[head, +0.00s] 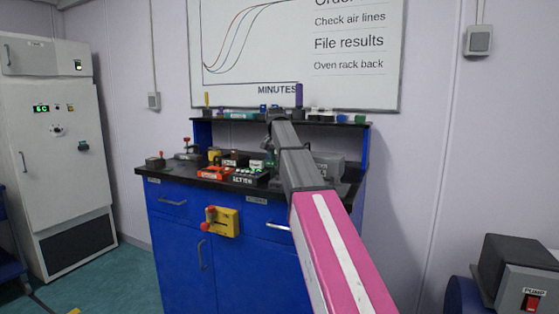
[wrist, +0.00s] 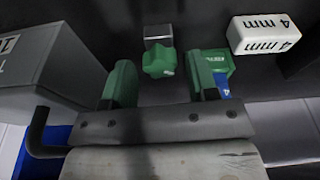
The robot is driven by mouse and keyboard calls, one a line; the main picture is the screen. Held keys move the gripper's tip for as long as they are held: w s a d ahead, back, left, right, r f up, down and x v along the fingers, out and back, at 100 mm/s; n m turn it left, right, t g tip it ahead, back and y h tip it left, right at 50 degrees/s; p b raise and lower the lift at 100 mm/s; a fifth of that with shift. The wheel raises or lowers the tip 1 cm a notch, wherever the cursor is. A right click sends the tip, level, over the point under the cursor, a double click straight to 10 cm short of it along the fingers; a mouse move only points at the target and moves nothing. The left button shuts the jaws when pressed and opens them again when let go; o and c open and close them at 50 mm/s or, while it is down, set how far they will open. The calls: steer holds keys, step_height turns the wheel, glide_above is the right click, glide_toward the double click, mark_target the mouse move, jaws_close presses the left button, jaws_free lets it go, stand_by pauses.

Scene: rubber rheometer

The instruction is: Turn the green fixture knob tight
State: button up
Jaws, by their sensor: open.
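The green fixture knob (wrist: 159,63) is lobed and sits on the front of a small metal block (wrist: 157,33) in the wrist view. My gripper (wrist: 166,68) is open, with one green finger on each side of the knob. Gaps show between the knob and both fingers, so I see no contact. The knob lies about level with the fingertips, slightly nearer the left finger. In the head view my pink and grey arm reaches over the bench and hides the gripper; I cannot make out the knob there.
A white block marked 4 mm (wrist: 263,34) lies right of the knob. A grey box (wrist: 50,62) stands close on the left. The blue bench (head: 180,240) has a dark top crowded with small items and a raised back shelf. A white oven cabinet (head: 62,150) stands at left.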

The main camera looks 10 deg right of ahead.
steer(key=n+y, duration=0.1)
steer(key=n, duration=0.4)
steer(key=shift+d, duration=0.15)
steer(key=n+y, duration=0.1)
steer(key=n, duration=0.5)
steer(key=shift+d, duration=0.1)
steer(key=c, duration=0.8)
steer(key=m, duration=0.4)
steer(key=shift+m+h, duration=0.3)
steer(key=shift+h, duration=0.1)
steer(key=m, duration=0.2)
steer(key=m+h, duration=0.1)
steer(key=m, duration=0.1)
steer(key=shift+a+m, duration=0.2)
steer(key=shift+m, duration=0.1)
